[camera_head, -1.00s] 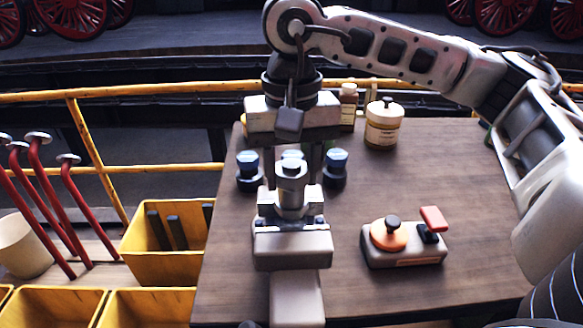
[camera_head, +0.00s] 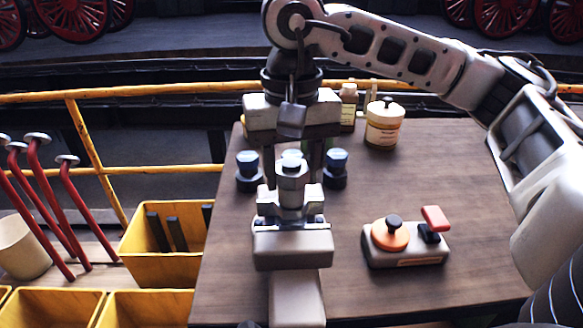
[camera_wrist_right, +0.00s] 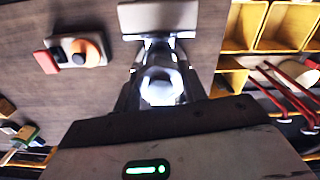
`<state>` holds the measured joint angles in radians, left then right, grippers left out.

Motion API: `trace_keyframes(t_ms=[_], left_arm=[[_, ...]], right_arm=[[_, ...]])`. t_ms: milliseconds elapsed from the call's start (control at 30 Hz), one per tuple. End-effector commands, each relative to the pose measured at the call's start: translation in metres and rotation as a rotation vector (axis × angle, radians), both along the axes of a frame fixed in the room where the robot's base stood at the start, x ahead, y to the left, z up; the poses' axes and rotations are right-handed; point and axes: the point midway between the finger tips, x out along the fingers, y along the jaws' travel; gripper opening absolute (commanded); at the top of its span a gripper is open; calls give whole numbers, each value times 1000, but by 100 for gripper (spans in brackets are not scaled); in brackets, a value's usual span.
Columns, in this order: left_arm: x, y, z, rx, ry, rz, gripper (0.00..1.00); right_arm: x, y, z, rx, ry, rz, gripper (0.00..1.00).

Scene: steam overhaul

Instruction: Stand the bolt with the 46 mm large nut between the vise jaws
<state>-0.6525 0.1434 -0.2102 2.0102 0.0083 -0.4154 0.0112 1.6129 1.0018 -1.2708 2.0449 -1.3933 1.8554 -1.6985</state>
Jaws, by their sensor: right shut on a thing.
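The bolt with the large nut (camera_head: 291,183) is a grey metal piece standing upright at the vise jaws; in the right wrist view its top (camera_wrist_right: 160,88) shows between my fingers. My right gripper (camera_head: 292,178) comes down from above and behind and is shut on it. The vise (camera_head: 292,250) is grey, at the table's left front; it also shows in the right wrist view (camera_wrist_right: 158,18). The bolt's lower end is hidden by the jaws, so I cannot tell whether it rests in them. My left gripper is not in view.
Dark bolts with blue tops stand at left (camera_head: 248,172) and right (camera_head: 336,170) behind the vise. A control box with an orange button (camera_head: 404,245) sits right. A white jar (camera_head: 384,125) stands at the back. Yellow bins (camera_head: 160,255) are left of the table (camera_head: 440,170).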

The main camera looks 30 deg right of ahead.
Motion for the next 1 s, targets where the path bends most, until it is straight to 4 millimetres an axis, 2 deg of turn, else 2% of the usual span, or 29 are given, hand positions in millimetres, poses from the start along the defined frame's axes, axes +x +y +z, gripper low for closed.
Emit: trace_keyframes(t_ms=[367, 1000], left_arm=[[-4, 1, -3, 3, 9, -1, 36], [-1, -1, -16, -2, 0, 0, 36]], right_arm=[[0, 0, 1, 2, -4, 0, 5], [0, 0, -14, 1, -4, 0, 5]])
